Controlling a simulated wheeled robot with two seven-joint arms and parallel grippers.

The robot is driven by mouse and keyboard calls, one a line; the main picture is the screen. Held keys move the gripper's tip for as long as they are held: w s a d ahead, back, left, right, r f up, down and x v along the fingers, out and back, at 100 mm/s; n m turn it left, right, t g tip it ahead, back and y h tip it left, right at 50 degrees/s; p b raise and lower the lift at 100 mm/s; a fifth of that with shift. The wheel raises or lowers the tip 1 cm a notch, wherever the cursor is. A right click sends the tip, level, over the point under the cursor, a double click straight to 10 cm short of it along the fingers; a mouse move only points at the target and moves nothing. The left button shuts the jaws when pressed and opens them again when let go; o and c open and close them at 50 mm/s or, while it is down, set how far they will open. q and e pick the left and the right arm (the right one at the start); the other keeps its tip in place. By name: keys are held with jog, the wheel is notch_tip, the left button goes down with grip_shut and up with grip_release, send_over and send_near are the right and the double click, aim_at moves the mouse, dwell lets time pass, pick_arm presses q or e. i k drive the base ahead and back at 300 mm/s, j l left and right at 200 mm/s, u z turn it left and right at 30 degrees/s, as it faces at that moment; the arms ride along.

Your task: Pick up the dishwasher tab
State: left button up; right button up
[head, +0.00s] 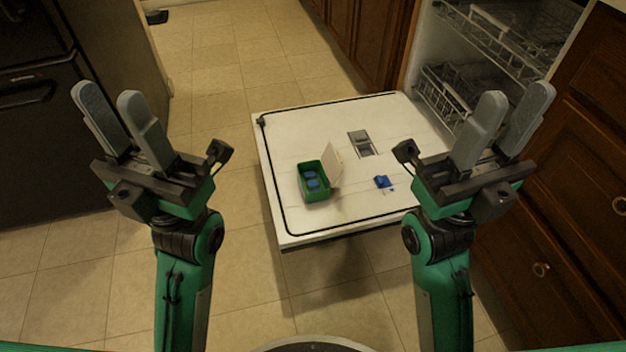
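Two blue dishwasher tabs (312,183) lie inside a small green box (315,195) whose pale lid stands open on its right side. The box stands on the inner face of the lowered dishwasher door (290,150). A small blue item (382,181) lies on the door to the right of the box; I cannot tell what it is. My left gripper (107,100) is open and empty, raised to the left of the door. My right gripper (515,103) is open and empty, raised at the right, in front of the dishwasher opening.
A grey detergent dispenser (362,144) is set in the door behind the box. Dishwasher racks (455,95) show at the upper right. Wooden cabinets (565,190) stand at the right and a dark appliance (40,130) at the left.

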aim_at(313, 184)
jog(key=z, duration=0.35)
jog(key=j+z, duration=0.15)
jog(key=z, duration=0.6)
jog(key=j+z, duration=0.35)
jog(key=j, duration=0.75)
jog(key=j+z, duration=0.4)
jog(key=j, duration=0.65)
jog(key=k, duration=0.05)
